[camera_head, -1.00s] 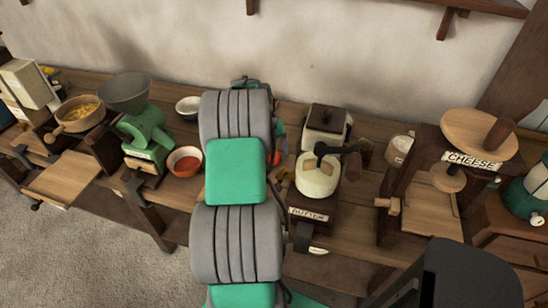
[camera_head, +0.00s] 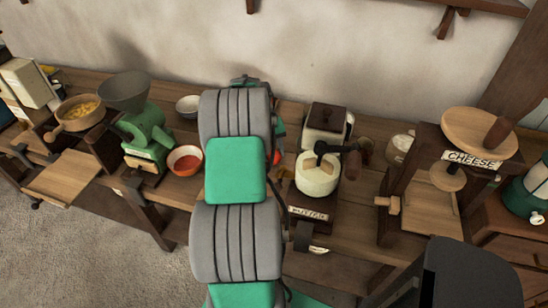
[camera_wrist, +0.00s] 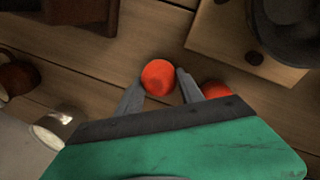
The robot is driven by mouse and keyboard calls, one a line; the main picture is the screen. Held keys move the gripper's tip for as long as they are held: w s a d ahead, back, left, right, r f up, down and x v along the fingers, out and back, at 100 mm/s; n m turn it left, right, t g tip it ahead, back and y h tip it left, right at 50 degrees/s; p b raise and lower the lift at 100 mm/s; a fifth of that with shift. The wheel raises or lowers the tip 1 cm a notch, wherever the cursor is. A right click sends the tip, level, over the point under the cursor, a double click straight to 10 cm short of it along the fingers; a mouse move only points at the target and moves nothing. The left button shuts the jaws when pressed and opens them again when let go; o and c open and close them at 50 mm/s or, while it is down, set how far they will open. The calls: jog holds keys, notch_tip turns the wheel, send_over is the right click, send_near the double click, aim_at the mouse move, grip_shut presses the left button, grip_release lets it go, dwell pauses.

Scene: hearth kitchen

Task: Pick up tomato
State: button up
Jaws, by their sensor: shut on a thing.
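A round red tomato (camera_wrist: 158,77) sits between the two grey fingers of my gripper (camera_wrist: 160,80) in the wrist view. The gripper is shut on it, above or at the wooden tabletop (camera_wrist: 110,66); I cannot tell which. A second red round thing (camera_wrist: 214,89) shows just right of the right finger, partly hidden behind the gripper body. In the head view a small red patch (camera_head: 276,157) shows at the right edge of my arm; the arm hides the gripper and most of that spot.
A red-lined bowl (camera_head: 185,160) and a green grinder (camera_head: 148,138) stand left of my arm. A butter machine (camera_head: 317,175) stands close on the right, with a cheese press (camera_head: 470,155) farther right. A small pale bowl (camera_head: 188,106) is behind.

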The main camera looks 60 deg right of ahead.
jog(key=shift+r, duration=0.1)
jog(key=shift+r, duration=0.2)
notch_tip(320, 180, up, 3)
jog(key=shift+f+b, duration=0.2)
jog(key=shift+b, duration=0.3)
jog(key=w+a+r+b, duration=0.1)
jog(key=w+a+r, duration=0.6)
jog(key=a+r, duration=0.2)
jog(key=a, duration=0.2)
jog(key=shift+w+a+r, duration=0.35)
jog(key=shift+r, duration=0.05)
jog(key=shift+w, duration=0.1)
